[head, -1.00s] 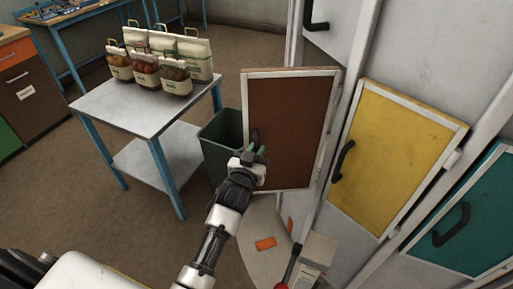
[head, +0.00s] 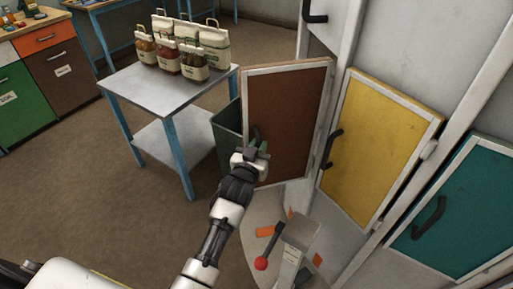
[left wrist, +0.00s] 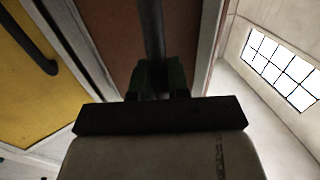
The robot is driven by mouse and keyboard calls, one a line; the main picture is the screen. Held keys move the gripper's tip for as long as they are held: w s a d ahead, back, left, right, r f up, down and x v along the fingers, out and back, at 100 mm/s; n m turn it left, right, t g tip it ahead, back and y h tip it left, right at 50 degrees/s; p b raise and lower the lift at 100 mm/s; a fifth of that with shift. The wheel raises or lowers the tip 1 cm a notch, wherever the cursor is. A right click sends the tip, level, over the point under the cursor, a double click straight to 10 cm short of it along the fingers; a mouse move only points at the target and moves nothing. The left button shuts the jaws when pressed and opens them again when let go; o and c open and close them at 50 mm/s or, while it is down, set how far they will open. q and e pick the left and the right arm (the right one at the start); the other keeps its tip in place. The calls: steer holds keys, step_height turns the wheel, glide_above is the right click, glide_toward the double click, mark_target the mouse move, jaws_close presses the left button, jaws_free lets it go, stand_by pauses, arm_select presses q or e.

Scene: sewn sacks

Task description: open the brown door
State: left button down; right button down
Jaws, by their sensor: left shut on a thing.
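The brown door (head: 288,118) is a brown panel in a pale frame. In the head view it stands at a different angle from the yellow door beside it, swung out from the cabinet. Its dark handle (head: 257,134) is near its left edge. My left gripper (head: 258,150) is shut on this handle, at its lower part. In the left wrist view the dark handle bar (left wrist: 152,40) runs into the green finger pads (left wrist: 160,78), with the brown panel (left wrist: 110,30) behind it. My right gripper is not in view.
A yellow door (head: 380,150) and a teal door (head: 455,215) are on the right. A dark green bin (head: 226,135) stands behind the brown door's left edge. A metal table (head: 165,95) holds several sacks (head: 193,50). A lever with a red knob (head: 261,264) is low in front.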

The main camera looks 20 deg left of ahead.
arm_select(q)
steer(key=c, duration=1.5)
jaws_free()
steer(key=shift+d+r, duration=0.15)
steer(key=shift+r, duration=0.1)
steer(key=o, duration=0.4)
steer(key=shift+w+d+f, duration=0.15)
steer(key=shift+d, duration=0.05)
steer(key=s+b, duration=0.1)
steer(key=s, duration=1)
steer(key=shift+a, duration=0.2)
steer(key=shift+w, duration=0.1)
